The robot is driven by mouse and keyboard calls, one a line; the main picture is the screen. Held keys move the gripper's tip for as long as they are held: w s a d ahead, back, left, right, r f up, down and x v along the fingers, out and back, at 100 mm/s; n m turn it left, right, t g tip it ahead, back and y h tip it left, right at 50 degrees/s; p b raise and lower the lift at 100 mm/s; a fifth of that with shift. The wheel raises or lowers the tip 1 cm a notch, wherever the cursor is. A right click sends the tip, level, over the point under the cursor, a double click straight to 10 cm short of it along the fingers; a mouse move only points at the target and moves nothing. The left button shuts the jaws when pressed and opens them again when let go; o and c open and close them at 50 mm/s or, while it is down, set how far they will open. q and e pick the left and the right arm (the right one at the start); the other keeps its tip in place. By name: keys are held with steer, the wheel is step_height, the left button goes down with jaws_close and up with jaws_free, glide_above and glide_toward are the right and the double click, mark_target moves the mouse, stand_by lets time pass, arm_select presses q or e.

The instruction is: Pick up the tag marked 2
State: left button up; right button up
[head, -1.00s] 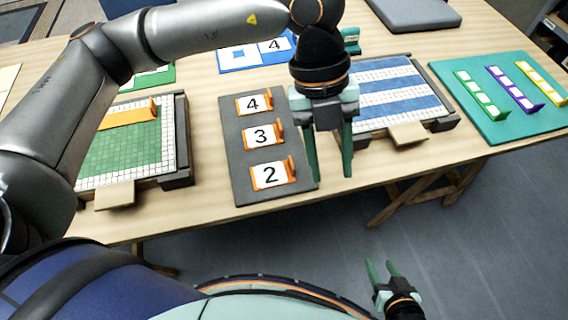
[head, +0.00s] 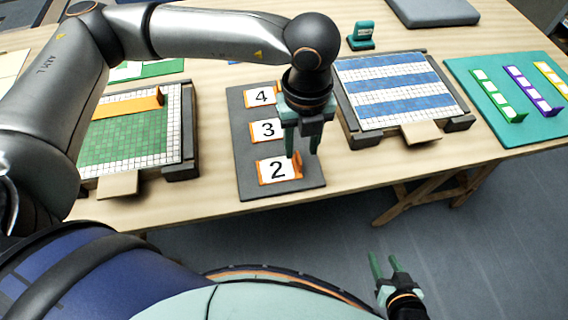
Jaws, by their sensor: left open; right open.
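The tag marked 2 (head: 277,170) is a white card in an orange holder with a raised orange tab at its right end. It lies nearest the front on the dark grey board (head: 249,190). My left gripper (head: 303,152) is open, pointing down just above the tab of tag 2; whether the fingers touch the tab I cannot tell. The tag marked 3 (head: 266,129) and the tag marked 4 (head: 260,97) lie behind it, their right ends partly hidden by my gripper. My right gripper (head: 387,262) is open and empty, low in front of the table.
A green and white mosaic panel (head: 120,141) with an orange strip (head: 130,104) stands to the left. A blue and white striped panel (head: 395,90) stands to the right. A teal board (head: 490,119) with green, purple and yellow strips lies far right.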

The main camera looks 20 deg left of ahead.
mark_target(299, 158)
arm_select(q)
step_height(299, 158, down, 3)
steer(key=shift+a+f, duration=0.15)
steer(key=shift+c, duration=0.2)
jaws_close()
stand_by(0.4)
